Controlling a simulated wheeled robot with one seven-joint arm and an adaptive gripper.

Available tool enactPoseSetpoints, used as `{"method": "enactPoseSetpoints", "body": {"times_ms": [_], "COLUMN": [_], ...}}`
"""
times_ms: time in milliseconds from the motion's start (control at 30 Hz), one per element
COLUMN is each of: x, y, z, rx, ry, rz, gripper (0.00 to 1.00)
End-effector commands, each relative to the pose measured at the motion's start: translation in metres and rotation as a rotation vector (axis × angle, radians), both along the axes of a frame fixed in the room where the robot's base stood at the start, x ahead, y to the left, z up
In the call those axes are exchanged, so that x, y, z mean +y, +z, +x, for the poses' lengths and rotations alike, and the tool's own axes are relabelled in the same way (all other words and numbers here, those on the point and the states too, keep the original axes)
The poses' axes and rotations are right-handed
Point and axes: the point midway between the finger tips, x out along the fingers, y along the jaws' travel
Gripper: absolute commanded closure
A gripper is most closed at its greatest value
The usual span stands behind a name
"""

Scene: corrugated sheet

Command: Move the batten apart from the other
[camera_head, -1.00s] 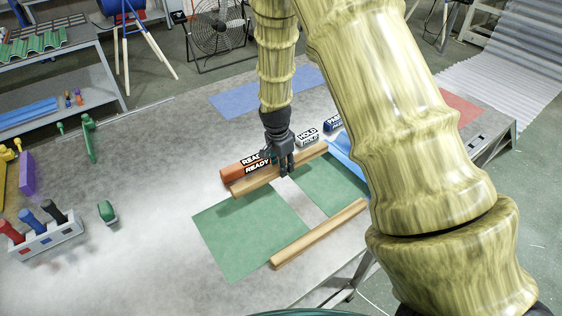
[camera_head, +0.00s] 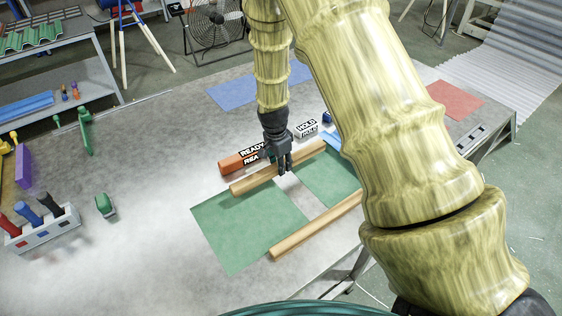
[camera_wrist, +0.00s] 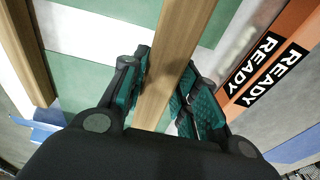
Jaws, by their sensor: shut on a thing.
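Two pale wooden battens lie roughly parallel across the green sheets and a pale strip. My gripper (camera_head: 283,166) is shut on the far batten (camera_head: 252,184), around its middle. In the wrist view this batten (camera_wrist: 178,45) runs between the two teal-padded fingers (camera_wrist: 160,98). The near batten (camera_head: 305,231) lies along the near edge of the green sheets, apart from the held one. It also shows at the left of the wrist view (camera_wrist: 28,50). My arm hides the right end of the near batten. I cannot tell whether the held batten touches the surface.
An orange READY block (camera_head: 236,163) lies just behind the held batten. A white HOLD block (camera_head: 306,129) stands farther right. A blue piece (camera_head: 331,140) is near the batten's right end. Left are a green object (camera_head: 105,206) and a tool holder (camera_head: 45,231).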

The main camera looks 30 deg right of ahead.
Motion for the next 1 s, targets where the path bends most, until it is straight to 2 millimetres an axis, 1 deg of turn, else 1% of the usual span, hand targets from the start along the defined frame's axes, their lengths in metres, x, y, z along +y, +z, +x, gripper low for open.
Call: {"method": "enactPoseSetpoints", "body": {"times_ms": [100,1000], "x": [0.0,0.0], "y": [-0.008,-0.054], "z": [0.0,0.0], "rx": [0.0,0.0], "ry": [0.0,0.001], "rz": [0.0,-0.001], "gripper": [1.0,1.0]}}
